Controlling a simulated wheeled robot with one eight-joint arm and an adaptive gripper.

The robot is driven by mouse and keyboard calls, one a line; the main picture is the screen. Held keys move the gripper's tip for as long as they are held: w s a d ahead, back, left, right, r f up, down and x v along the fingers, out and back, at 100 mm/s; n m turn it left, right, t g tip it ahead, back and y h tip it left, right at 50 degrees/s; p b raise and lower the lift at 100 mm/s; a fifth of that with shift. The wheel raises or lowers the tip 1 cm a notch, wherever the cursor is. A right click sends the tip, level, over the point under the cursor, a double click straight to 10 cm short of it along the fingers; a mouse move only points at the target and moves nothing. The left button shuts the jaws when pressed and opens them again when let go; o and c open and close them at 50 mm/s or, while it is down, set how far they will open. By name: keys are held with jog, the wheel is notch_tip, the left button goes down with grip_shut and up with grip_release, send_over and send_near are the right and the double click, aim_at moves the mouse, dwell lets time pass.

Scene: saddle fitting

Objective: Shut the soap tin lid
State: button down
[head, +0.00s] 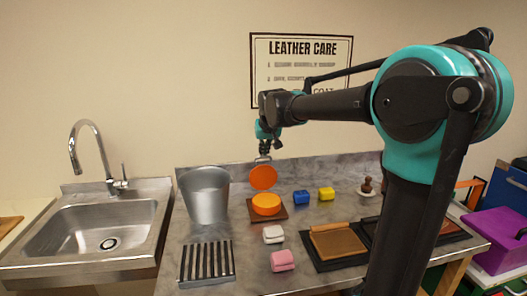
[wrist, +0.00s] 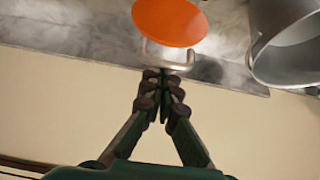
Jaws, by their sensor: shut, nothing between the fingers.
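The soap tin (head: 266,209) is a round orange tin on a brown square base on the counter. Its orange lid (head: 263,177) stands up, open, at the tin's back edge. The lid also shows in the wrist view (wrist: 170,22). My gripper (head: 264,157) is just above and behind the lid's upper edge. In the wrist view my gripper (wrist: 167,75) has its fingers together and empty, close to a pale curved bar (wrist: 167,52) by the lid. I cannot tell whether the fingers touch that bar. The tin's body is not visible in the wrist view.
A metal bucket (head: 205,196) stands left of the tin. Blue (head: 301,197) and yellow (head: 326,194) blocks lie to the right. White (head: 273,234) and pink (head: 283,261) blocks and a striped rack (head: 207,263) lie in front. The wall is close behind.

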jog(key=s+d+f+t+y, duration=0.1)
jog(key=s+d+f+t, duration=0.1)
jog(key=s+t, duration=0.5)
jog(key=shift+g, duration=0.8)
jog(key=s+f, duration=0.3)
jog(key=f, duration=0.1)
jog(key=s+d+f, duration=0.1)
jog(key=s+f, duration=0.2)
jog(key=f, duration=0.1)
jog(key=s+f, duration=0.3)
jog(key=s, duration=0.1)
jog(key=shift+d+f, duration=0.2)
jog(key=shift+f, duration=0.2)
jog(key=shift+s+d+f, duration=0.1)
jog(key=shift+s+f, duration=0.1)
jog(key=shift+f, duration=0.5)
jog(key=shift+s+f, duration=0.15)
jog(key=shift+f, duration=0.55)
